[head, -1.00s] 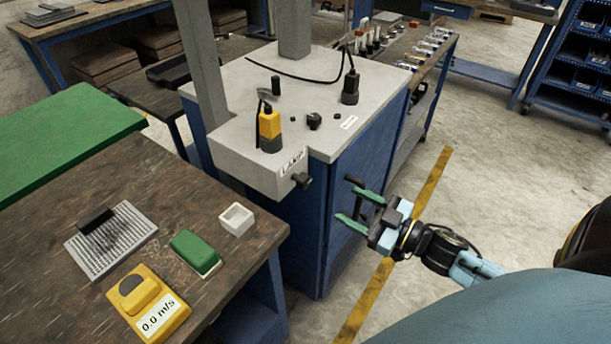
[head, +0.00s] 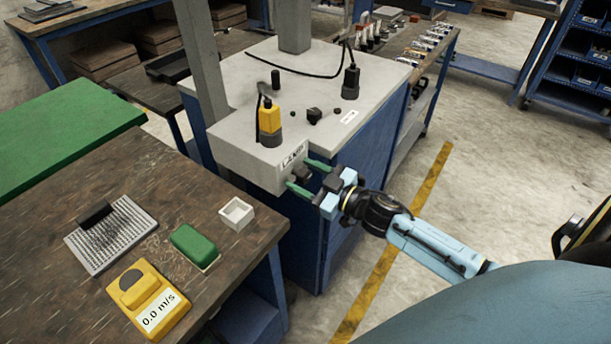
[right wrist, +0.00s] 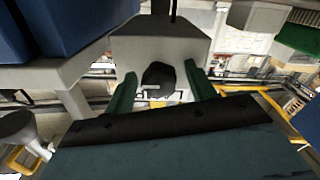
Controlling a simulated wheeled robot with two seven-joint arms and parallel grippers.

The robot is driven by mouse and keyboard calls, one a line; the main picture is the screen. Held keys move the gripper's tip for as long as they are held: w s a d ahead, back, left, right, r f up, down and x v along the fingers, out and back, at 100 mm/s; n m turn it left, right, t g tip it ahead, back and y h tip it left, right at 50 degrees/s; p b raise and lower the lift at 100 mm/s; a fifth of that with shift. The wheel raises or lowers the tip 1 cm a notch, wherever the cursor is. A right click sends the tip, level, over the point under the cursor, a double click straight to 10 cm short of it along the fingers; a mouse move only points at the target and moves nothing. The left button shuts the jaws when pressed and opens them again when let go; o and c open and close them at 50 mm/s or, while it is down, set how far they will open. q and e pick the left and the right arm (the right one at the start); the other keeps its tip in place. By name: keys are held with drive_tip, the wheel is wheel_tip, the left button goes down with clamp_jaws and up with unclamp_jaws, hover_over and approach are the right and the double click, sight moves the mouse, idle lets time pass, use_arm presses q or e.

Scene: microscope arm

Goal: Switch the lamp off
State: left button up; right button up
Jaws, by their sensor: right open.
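The lamp switch is a dark knob (head: 301,174) on the front face of a grey box (head: 235,160) marked "LAMP". In the right wrist view the knob (right wrist: 158,80) shows between the two green fingers. My right gripper (head: 304,177) is open, with one finger on either side of the knob. I cannot tell whether the fingers touch it. In the right wrist view the right gripper (right wrist: 160,92) shows a gap on both sides of the knob. My left gripper is not in view.
A yellow and black device (head: 269,122) stands on the grey box. A wooden table (head: 60,222) at left holds a yellow meter (head: 148,300), a green block (head: 194,243), a white tray (head: 237,213) and a grey bristled mat (head: 112,236).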

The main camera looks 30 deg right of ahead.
drive_tip(key=shift+c, duration=0.2)
drive_tip(key=c, duration=0.9)
drive_tip(key=n, duration=0.4)
drive_tip(key=shift+p, duration=0.3)
drive_tip(key=n, duration=0.4)
drive_tip(key=shift+n, duration=0.3)
drive_tip(key=n, duration=0.4)
drive_tip(key=shift+f+n+b, duration=0.1)
drive_tip(key=shift+n+b, duration=0.2)
drive_tip(key=shift+b, duration=0.05)
drive_tip(key=n+b, duration=0.1)
drive_tip(key=n, duration=0.3)
drive_tip(key=shift+n, duration=0.3)
